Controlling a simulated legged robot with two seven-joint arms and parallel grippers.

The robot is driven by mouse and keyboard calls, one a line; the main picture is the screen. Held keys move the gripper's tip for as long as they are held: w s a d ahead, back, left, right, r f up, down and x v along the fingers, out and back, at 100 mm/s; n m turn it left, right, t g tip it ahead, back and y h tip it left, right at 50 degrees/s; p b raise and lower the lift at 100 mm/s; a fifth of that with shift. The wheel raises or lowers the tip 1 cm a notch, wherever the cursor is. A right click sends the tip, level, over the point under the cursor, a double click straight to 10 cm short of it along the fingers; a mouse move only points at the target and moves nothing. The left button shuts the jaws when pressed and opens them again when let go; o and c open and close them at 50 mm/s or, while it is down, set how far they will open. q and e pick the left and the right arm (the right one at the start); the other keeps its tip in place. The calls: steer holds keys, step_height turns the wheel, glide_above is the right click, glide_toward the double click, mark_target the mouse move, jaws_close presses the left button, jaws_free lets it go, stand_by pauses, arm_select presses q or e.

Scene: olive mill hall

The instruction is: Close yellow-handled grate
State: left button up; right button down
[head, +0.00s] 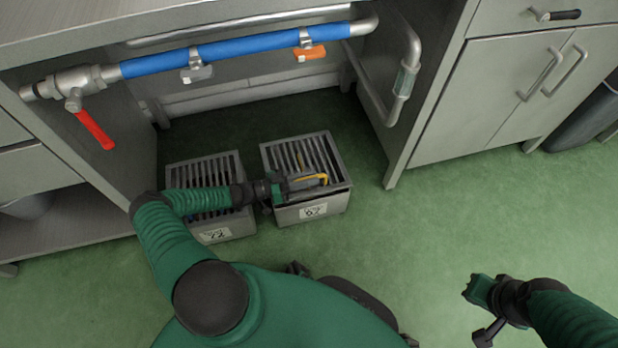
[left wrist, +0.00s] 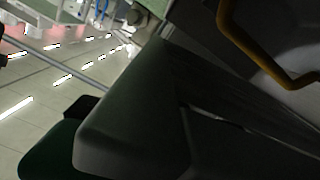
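The grate with the yellow handle (head: 324,180) tops the right-hand of two grey metal boxes (head: 315,208) on the floor, labelled with a number tag. Its slatted top (head: 300,152) shows behind the handle, and a dark gap shows along its front edge. My left gripper (head: 300,183) is at the front of this grate, close beside the handle. In the left wrist view the yellow handle (left wrist: 250,50) shows at upper right, past a dark finger. Whether the fingers touch it or are open is unclear. My right gripper (head: 480,310) is over bare floor at lower right, far from the boxes.
A second slatted box (head: 213,230) stands left of it, partly behind my left arm. Above runs a blue pipe (head: 232,47) with a red lever (head: 95,130) and an orange lever (head: 310,53). A cabinet (head: 490,95) stands at right. The green floor in front is free.

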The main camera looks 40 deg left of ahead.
arm_select(q)
steer(key=o, duration=0.4)
steer(key=shift+r+p, duration=0.35)
steer(key=shift+r, duration=0.05)
step_height(320, 180, up, 4)
steer(key=p, duration=0.3)
steer(key=shift+f, duration=0.25)
steer(key=s+d+p, duration=0.7)
steer(key=s+d, duration=0.1)
steer(key=s, duration=0.5)
steer(key=shift+s+d+r, duration=0.25)
steer(key=shift+d, duration=0.1)
